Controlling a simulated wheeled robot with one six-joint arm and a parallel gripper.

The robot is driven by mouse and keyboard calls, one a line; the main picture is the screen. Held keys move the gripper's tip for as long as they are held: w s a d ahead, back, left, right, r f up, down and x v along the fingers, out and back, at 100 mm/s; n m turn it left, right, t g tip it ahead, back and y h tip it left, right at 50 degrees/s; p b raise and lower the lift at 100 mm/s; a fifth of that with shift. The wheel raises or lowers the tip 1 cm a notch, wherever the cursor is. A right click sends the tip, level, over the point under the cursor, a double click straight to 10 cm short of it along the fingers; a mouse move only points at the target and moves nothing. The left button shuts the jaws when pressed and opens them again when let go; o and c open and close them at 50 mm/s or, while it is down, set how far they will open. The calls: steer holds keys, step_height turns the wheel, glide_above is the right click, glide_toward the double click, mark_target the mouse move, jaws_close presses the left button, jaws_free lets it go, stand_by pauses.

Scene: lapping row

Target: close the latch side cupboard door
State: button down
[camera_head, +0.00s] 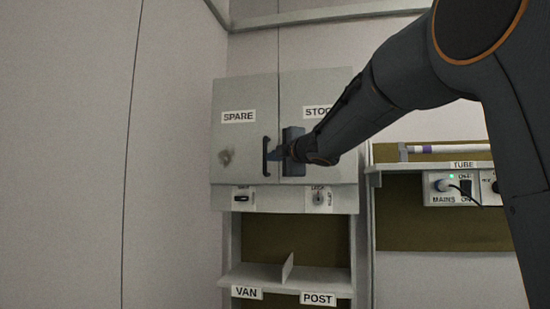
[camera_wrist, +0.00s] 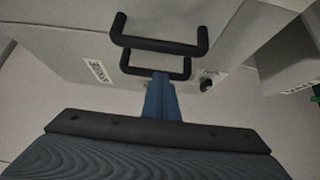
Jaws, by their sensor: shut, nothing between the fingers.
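The grey wall cupboard has a left door marked SPARE (camera_head: 235,95) and a right door (camera_head: 310,90) whose label is partly covered by my arm. Both doors look about flush in the head view; a small gap cannot be ruled out. A black bar handle (camera_head: 266,157) is on the SPARE door near the middle seam. My gripper (camera_head: 274,154) is at the seam, just right of this handle, with its blue fingers together and empty. In the wrist view two black handles show, one nearer (camera_wrist: 160,40) and one farther (camera_wrist: 155,67), and the fingertips (camera_wrist: 160,75) end by the farther one; contact is unclear.
Below the doors are a small black latch or switch (camera_head: 242,197) and a round lock knob (camera_head: 319,198). Open shelves marked VAN and POST (camera_head: 270,278) lie underneath. A shelf marked TUBE (camera_head: 420,166) with a mains box (camera_head: 450,192) is at right. The left wall is bare.

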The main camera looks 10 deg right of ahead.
steer(key=s+d+b, duration=0.1)
steer(key=s+d, duration=0.5)
steer(key=s, duration=0.3)
steer(key=shift+s+d, duration=0.25)
steer(key=shift+f, duration=0.15)
steer(key=s+d+f+m+g+h, duration=0.1)
steer(key=d+f+m+g+h, duration=0.15)
steer(key=f+m, duration=0.9)
steer(key=s+d+f+m+g+h, duration=0.2)
steer(key=f+g+h, duration=0.15)
steer(key=f, duration=1.65)
steer(key=s+a+f+m+g, duration=0.2)
steer(key=s+f+m+g, duration=0.2)
steer(key=s+f, duration=0.9)
steer(key=s+a+f+m+g, duration=0.3)
steer(key=s+f+m+g, duration=0.1)
steer(key=s+f, duration=1)
steer(key=shift+g+b, duration=0.45)
steer(key=shift+g, duration=0.45)
